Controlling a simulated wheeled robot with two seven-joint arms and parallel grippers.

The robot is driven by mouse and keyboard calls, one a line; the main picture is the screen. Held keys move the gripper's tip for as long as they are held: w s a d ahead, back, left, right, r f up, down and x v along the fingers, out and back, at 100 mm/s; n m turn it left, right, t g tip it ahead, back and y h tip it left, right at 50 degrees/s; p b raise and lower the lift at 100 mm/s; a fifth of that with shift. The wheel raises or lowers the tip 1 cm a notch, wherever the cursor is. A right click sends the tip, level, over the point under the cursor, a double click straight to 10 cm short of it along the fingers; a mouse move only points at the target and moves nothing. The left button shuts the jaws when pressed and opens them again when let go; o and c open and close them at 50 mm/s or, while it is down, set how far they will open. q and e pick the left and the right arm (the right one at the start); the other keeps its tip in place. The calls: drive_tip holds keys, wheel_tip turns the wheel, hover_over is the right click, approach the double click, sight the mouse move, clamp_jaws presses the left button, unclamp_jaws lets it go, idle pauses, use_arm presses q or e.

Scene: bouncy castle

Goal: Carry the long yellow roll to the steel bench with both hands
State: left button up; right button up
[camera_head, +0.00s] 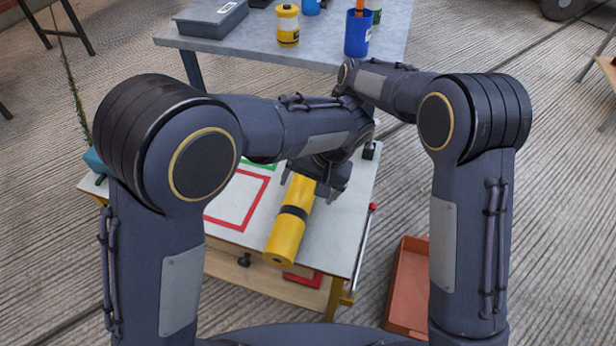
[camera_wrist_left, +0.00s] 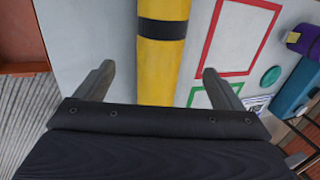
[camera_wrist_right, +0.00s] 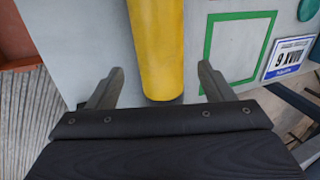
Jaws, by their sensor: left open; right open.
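The long yellow roll (camera_head: 285,235) has a black band and lies on a white-topped table (camera_head: 335,235). My left gripper (camera_head: 315,182) is open above the roll. In the left wrist view the roll (camera_wrist_left: 158,70) runs between its two fingers (camera_wrist_left: 155,82), with a gap on each side. In the right wrist view my right gripper (camera_wrist_right: 160,84) is open, its fingers on either side of the roll's end (camera_wrist_right: 158,50). In the head view the right gripper is hidden behind my left arm. The grey steel bench (camera_head: 275,48) stands beyond the table.
The bench holds a grey bin (camera_head: 212,18), a yellow jar (camera_head: 288,25) and a blue cup (camera_head: 357,35). Its front middle looks bare. A red square outline (camera_head: 240,200) marks the table. An orange crate (camera_head: 408,285) stands on the floor to the right.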

sight(301, 199)
use_arm(q)
drive_tip(key=shift+x, duration=3.95)
use_arm(e)
drive_tip(key=shift+x, duration=3.95)
use_arm(q)
drive_tip(key=c, duration=1.6)
use_arm(e)
drive_tip(key=c, duration=1.6)
use_arm(q)
drive_tip(key=shift+r, duration=0.1)
drive_tip(key=c, duration=0.3)
use_arm(e)
drive_tip(key=shift+r, duration=0.1)
use_arm(q)
drive_tip(key=shift+c, duration=0.2)
drive_tip(key=shift+r, duration=0.15)
use_arm(e)
drive_tip(key=shift+r, duration=0.15)
